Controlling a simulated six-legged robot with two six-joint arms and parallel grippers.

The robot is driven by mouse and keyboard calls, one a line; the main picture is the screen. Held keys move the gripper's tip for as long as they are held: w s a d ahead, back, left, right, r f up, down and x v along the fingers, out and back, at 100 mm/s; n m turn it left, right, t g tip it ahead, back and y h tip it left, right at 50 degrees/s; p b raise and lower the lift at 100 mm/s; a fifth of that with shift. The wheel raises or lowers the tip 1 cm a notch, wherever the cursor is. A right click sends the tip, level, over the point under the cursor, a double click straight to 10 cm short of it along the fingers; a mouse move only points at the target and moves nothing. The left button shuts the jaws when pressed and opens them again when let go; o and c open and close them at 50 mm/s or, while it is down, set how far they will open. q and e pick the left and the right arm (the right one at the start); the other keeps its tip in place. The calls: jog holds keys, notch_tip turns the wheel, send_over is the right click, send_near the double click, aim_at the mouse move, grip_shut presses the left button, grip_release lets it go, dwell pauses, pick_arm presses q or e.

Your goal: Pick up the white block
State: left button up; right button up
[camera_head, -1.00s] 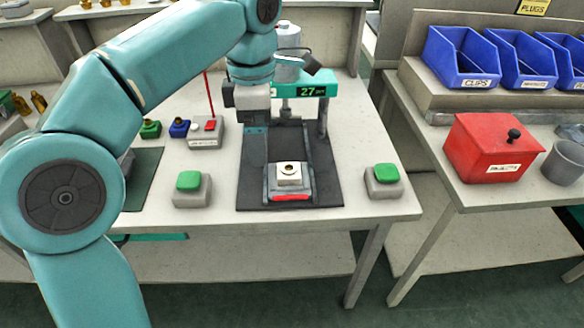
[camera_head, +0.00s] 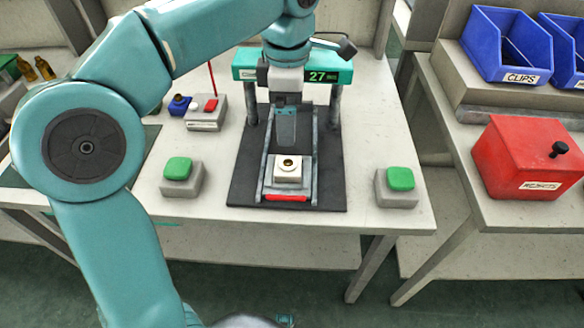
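The white block (camera_head: 288,174), with a round brass-rimmed hole in its top, sits in a metal fixture (camera_head: 314,180) with side rails and a red front strip. The fixture is on a black mat (camera_head: 240,186) under the press. My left gripper (camera_head: 286,142) points down just behind and above the block, apart from it as far as I can see. Its fingers overlap in this view, so their opening is hidden.
The teal press (camera_head: 330,70) with a "27" display stands behind the gripper. Green buttons flank the mat at left (camera_head: 178,169) and right (camera_head: 401,179). A grey switch box (camera_head: 206,118) is at back left. A red rejects box (camera_head: 528,158) is on the right bench.

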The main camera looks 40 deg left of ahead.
pick_arm(q)
jog(key=b, duration=0.2)
send_over(288, 163)
notch_tip(288, 163, down, 6)
jog(key=shift+s, duration=0.1)
notch_tip(288, 163, down, 6)
jog(key=shift+f+b, duration=0.15)
jog(key=shift+b, duration=0.65)
